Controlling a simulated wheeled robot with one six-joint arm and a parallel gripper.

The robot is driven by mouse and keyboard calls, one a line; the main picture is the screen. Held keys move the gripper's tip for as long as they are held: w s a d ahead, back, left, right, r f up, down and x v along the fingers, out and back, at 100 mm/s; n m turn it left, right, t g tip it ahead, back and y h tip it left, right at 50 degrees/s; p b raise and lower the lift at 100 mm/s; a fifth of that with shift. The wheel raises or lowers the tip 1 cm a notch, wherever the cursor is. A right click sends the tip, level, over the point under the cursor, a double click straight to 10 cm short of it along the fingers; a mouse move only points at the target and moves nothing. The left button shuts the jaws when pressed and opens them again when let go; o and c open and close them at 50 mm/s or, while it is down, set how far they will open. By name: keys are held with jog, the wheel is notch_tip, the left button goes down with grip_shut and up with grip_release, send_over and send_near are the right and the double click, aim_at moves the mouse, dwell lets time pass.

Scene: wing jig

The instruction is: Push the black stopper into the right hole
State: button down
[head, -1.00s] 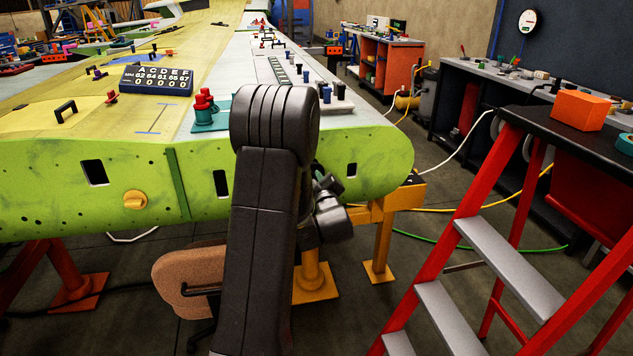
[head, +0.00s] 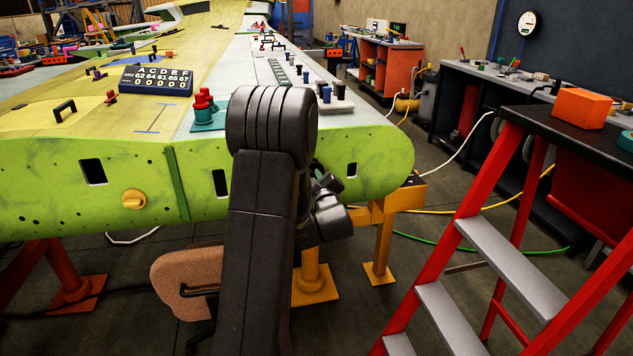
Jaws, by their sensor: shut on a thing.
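The right hole (head: 351,169) is a small dark opening near the right end of the green wing face (head: 385,165). My gripper (head: 327,183) is partly in view just left of the hole and below it, beside my dark arm. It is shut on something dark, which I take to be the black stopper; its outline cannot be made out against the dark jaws. My forearm hides the rest of the gripper and part of the wing face. The gripper looks apart from the hole in this view, but the depth gap cannot be told.
Two more dark openings (head: 221,183) (head: 93,172) and a yellow knob (head: 134,199) are on the wing face. Blue and black pegs (head: 326,94) stand on the wing top. A red stepladder (head: 470,220) stands at right. A yellow stand (head: 378,240) is below the wing end.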

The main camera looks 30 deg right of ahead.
jog(key=shift+b+x, duration=0.6)
jog(key=shift+x, duration=1.45)
jog(key=c, duration=1.4)
grip_release()
jog(key=shift+o, duration=0.2)
jog(key=b+v, duration=0.1)
jog(key=v, duration=1.2)
jog(key=shift+s, duration=0.4)
